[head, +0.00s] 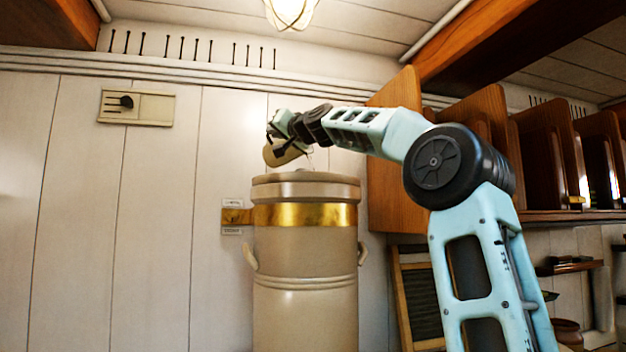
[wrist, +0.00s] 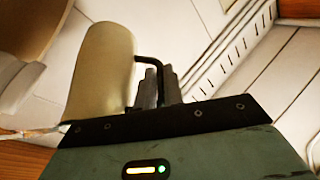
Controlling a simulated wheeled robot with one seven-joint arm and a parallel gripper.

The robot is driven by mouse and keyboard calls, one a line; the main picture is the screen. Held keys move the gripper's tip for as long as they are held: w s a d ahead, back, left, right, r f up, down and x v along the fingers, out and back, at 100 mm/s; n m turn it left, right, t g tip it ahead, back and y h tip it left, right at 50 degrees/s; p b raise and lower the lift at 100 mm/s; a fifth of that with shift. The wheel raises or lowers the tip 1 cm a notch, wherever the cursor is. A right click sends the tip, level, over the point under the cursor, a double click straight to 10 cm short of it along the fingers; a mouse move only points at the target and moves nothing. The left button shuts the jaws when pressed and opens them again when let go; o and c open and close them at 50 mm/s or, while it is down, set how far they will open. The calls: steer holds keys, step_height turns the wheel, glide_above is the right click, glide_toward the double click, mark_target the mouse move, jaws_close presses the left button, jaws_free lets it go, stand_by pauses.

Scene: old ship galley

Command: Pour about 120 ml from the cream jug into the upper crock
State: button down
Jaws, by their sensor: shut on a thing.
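The cream jug (head: 279,154) is beige and hangs tilted above the left part of the crock's top in the head view. My gripper (head: 284,133) is shut on it. In the wrist view my gripper's fingers (wrist: 157,87) close on the dark handle of the jug (wrist: 100,62). The upper crock (head: 305,187) is a tall beige vessel with a brass band and side handles; its inside is hidden from the head view. A faint pale streak shows between the jug and the crock's rim. The liquid levels cannot be seen.
Wooden shelf dividers (head: 398,170) stand right behind my arm. A small wall fitting (head: 137,107) is at the left. The panelled wall lies close behind the crock; the space left of it looks clear.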

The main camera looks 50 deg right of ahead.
steer(key=shift+a, duration=0.1)
steer(key=shift+f+b, duration=0.25)
steer(key=shift+b, duration=0.35)
steer(key=shift+s+d+t+b, duration=0.1)
steer(key=shift+d+t+b, duration=0.1)
steer(key=shift+t+b, duration=0.4)
steer(key=shift+s+f+b, duration=0.1)
steer(key=shift+f+b, duration=0.05)
steer(key=shift+b, duration=0.5)
